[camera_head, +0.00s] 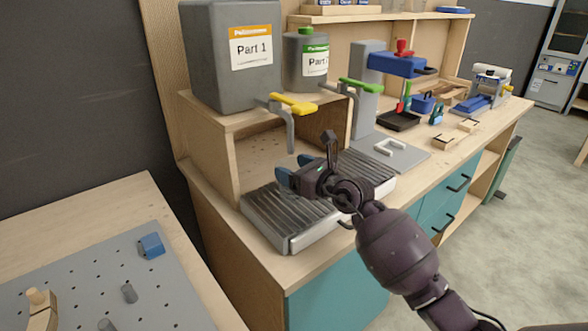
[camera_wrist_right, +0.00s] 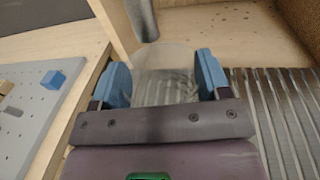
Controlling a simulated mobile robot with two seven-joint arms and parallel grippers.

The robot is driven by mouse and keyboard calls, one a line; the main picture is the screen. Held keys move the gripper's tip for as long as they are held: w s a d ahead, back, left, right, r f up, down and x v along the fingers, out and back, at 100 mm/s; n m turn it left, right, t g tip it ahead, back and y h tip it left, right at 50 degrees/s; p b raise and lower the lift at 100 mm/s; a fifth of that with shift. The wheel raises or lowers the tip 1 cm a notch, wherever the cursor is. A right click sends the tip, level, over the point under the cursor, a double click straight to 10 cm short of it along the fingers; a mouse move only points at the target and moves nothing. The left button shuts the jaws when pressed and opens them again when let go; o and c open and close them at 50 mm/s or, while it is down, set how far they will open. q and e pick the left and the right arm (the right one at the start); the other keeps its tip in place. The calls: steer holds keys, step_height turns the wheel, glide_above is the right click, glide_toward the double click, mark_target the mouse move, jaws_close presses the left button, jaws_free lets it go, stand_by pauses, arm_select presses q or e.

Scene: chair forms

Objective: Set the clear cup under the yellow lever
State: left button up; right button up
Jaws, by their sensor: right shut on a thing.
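The yellow lever (camera_head: 293,104) sits on the tap of the grey Part 1 tank (camera_head: 228,70), with a grey spout (camera_head: 291,134) hanging down from it. My right gripper (camera_head: 284,180) is just below that spout, above the left part of the ribbed tray (camera_head: 282,212). In the right wrist view its blue fingertips (camera_wrist_right: 163,80) are shut on the clear cup (camera_wrist_right: 165,58), which is see-through and faint. The spout end (camera_wrist_right: 143,20) shows beyond the cup there. In the head view I cannot make out the cup. My left gripper is not in view.
A green lever (camera_head: 359,86) belongs to the smaller Part 2 tank (camera_head: 306,62) at right. A wooden shelf (camera_head: 222,125) carries the tanks. A grey pegboard (camera_head: 100,285) with a blue block (camera_head: 151,245) lies at left. Tools stand farther along the bench.

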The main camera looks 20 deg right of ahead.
steer(key=o, duration=0.7)
steer(key=shift+f, duration=0.1)
steer(key=shift+r, duration=0.25)
steer(key=p+v, duration=0.1)
steer(key=v, duration=1.1)
steer(key=shift+f, duration=0.1)
